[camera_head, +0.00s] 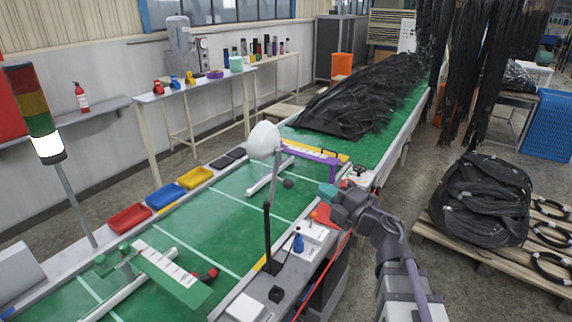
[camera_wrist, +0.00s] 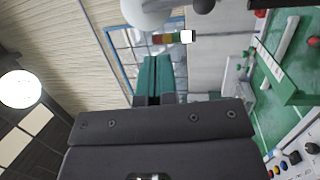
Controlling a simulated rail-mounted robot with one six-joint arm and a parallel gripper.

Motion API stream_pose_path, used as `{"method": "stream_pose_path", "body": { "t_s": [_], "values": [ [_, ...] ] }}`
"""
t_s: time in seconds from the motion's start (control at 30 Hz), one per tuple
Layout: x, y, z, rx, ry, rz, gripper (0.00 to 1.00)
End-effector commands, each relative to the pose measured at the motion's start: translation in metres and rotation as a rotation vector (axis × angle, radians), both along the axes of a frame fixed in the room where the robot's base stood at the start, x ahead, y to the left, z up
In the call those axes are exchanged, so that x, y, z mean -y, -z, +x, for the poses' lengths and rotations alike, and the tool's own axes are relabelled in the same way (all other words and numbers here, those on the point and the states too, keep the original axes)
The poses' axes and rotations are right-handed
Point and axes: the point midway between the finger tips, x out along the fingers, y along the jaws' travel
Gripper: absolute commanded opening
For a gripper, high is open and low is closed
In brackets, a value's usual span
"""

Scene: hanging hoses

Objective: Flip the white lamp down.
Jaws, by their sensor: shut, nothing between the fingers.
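The white lamp (camera_head: 263,140) has a rounded white head, raised at the top of a thin jointed arm on a black post (camera_head: 267,232) beside the green belt. A dark ball (camera_head: 288,183) sits near the lamp's arm. In the wrist view the lamp head (camera_wrist: 146,11) shows at the top edge, partly cut off, beyond the fingertips. My gripper (camera_head: 326,191), with teal fingers, is to the right of the lamp's arm and lower than its head. The fingers (camera_wrist: 162,62) are shut and empty. They look apart from the lamp; the exact distance is unclear.
A purple bracket (camera_head: 312,153) spans the belt behind the gripper. A control box with a blue knob (camera_head: 298,243) stands near the post's base. Red, blue and yellow trays (camera_head: 195,178) line the far belt edge. Black hoses (camera_head: 360,98) lie on the belt's far end.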

Motion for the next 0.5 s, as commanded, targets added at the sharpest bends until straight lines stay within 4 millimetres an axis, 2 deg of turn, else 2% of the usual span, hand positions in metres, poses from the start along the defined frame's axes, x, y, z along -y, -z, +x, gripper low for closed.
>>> {"method": "stream_pose_path", "body": {
  "t_s": [0.13, 0.27, 0.5],
  "values": [
    [-0.002, -0.001, 0.003, 0.000, 0.000, 0.001, 0.00],
    [-0.012, -0.005, 0.014, 0.000, -0.001, 0.001, 0.00],
    [-0.049, -0.014, 0.050, -0.001, -0.001, 0.003, 0.00]
  ]
}}
